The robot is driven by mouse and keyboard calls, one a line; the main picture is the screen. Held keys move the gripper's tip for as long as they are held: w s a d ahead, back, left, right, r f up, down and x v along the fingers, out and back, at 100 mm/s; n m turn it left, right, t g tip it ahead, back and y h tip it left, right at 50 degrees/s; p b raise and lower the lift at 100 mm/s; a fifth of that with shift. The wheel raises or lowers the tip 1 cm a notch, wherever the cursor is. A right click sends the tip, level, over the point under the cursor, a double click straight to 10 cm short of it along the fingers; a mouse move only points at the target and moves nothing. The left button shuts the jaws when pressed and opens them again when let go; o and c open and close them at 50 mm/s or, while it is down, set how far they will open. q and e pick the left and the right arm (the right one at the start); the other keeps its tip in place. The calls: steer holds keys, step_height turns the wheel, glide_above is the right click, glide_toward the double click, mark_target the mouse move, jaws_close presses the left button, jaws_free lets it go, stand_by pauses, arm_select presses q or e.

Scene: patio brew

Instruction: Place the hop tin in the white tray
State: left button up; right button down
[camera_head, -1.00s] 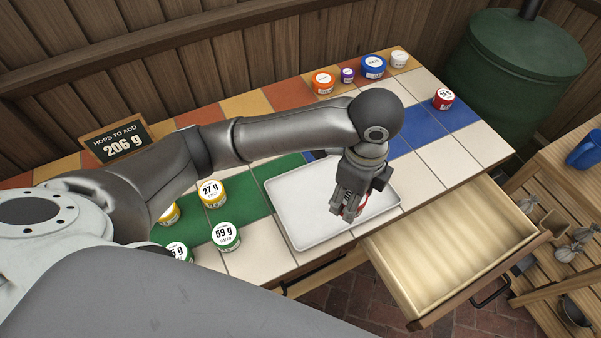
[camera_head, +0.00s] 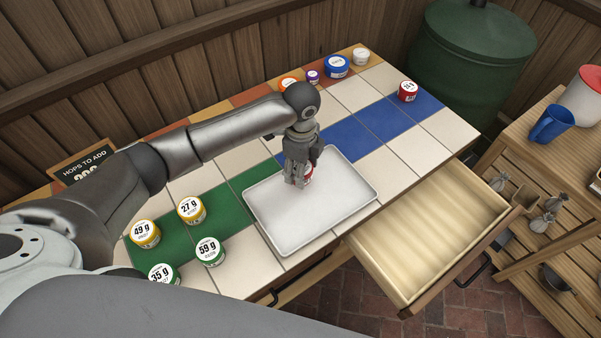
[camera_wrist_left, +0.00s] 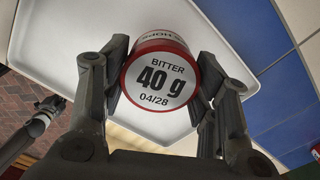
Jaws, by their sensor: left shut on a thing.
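My left gripper (camera_head: 298,182) is shut on a red-and-white hop tin (camera_head: 309,173), which its fingers partly hide in the head view. In the left wrist view the tin (camera_wrist_left: 158,82) sits between the two fingers, its label reading "BITTER 40 g 04/28". The white tray (camera_head: 315,225) lies on the tiled counter. The tin is over the back part of the tray; I cannot tell whether it touches the tray floor. A grey jointed part, apparently my right gripper (camera_wrist_left: 47,108), shows at the left edge of the left wrist view, its jaws too small to read.
Tins labelled 49 g (camera_head: 145,234), 27 g (camera_head: 191,210), 59 g (camera_head: 209,250) and 35 g (camera_head: 163,275) stand left of the tray. A red tin (camera_head: 408,91) stands on the blue tiles. An open drawer (camera_head: 430,235) juts out at the front. The tray's front is clear.

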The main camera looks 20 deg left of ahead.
arm_select(q)
steer(key=shift+a+f+p, duration=0.15)
steer(key=shift+f+p, duration=0.2)
steer(key=shift+f, duration=1.4)
steer(key=o, duration=1)
steer(key=shift+w+f, duration=0.1)
step_height(320, 180, up, 12)
steer(key=shift+r+b, duration=0.2)
steer(key=shift+b, duration=0.35)
